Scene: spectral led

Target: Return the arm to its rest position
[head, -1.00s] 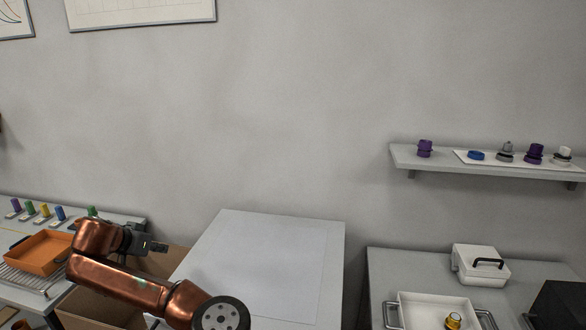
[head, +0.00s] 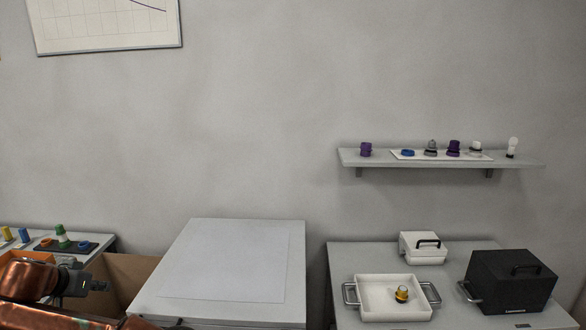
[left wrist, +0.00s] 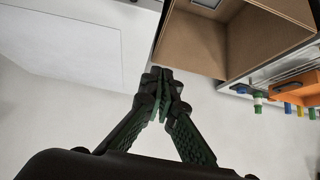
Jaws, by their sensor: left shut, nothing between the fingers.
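My left arm, copper-coloured, comes in at the lower left of the head view. Its left gripper (head: 98,287) points right, in front of the cardboard box and left of the white table. In the left wrist view the gripper's dark fingers (left wrist: 163,92) are closed together with nothing between them. They appear over the open floor, with the white table at the upper left and the box at the upper right. My right gripper is not in either view.
An open cardboard box (head: 121,270) stands between the left bench and the white table (head: 165,285). A white tray (head: 366,305) holds a yellow-banded part (head: 402,294) on the right table. A black case (head: 510,283) and a white case (head: 423,249) stand there. A wall shelf (head: 365,160) carries several small parts.

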